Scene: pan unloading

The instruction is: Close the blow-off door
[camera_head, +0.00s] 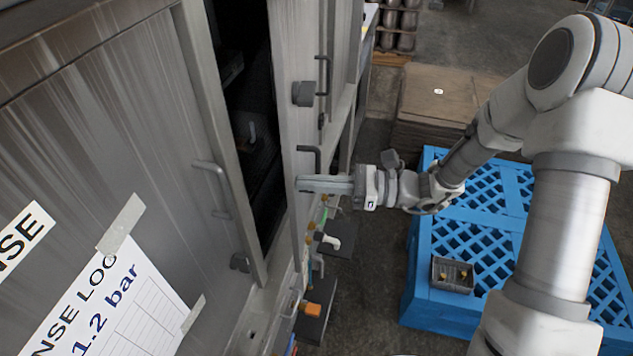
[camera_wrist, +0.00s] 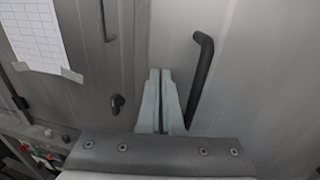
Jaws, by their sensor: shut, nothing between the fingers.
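A tall grey metal door (camera_head: 292,85) stands ajar on the cabinet, with a dark opening to its left; I take it to be the blow-off door. A dark bar handle (camera_head: 312,152) is on it, and a dark handle also shows in the wrist view (camera_wrist: 201,78). My gripper (camera_head: 300,184) is shut and empty, with its fingertips at the door just below that handle. In the wrist view my fingertips (camera_wrist: 159,74) point at the grey panel, left of the handle. I cannot tell whether they touch the panel.
A grey cabinet panel with a light handle (camera_head: 212,188) and a paper log sheet (camera_head: 125,310) is at the left. A blue pallet (camera_head: 425,285) bears a small metal box (camera_head: 453,275) at the right. Pipes and valves (camera_head: 325,240) lie below my gripper. Dark floor separates cabinet and pallet.

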